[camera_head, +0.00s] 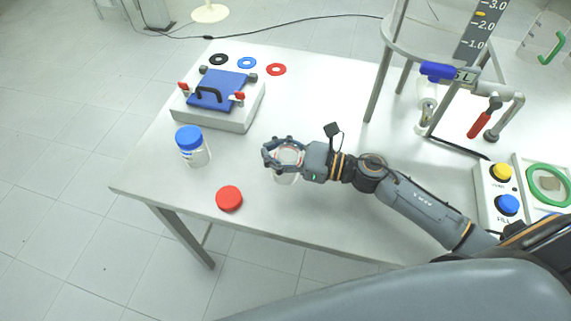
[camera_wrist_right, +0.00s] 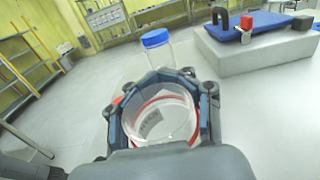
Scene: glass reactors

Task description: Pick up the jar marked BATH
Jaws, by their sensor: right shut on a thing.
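A clear, open-topped jar (camera_head: 286,178) stands upright at the middle of the white table, and my right gripper (camera_head: 271,154) is shut around its upper part. In the right wrist view the same jar (camera_wrist_right: 160,120) sits between the curved fingers, with a small label whose writing I cannot read. A second clear jar with a blue lid (camera_head: 192,147) stands apart to the left; its label is too small to read. It also shows beyond the fingers in the right wrist view (camera_wrist_right: 157,48). I cannot tell whether the held jar touches the table. My left gripper is not in view.
A red lid (camera_head: 229,198) lies near the table's front edge. A white block with a blue plate and black handle (camera_head: 218,91) stands at the back left, with several coloured rings behind it. A button box (camera_head: 496,190) and a stand are at right.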

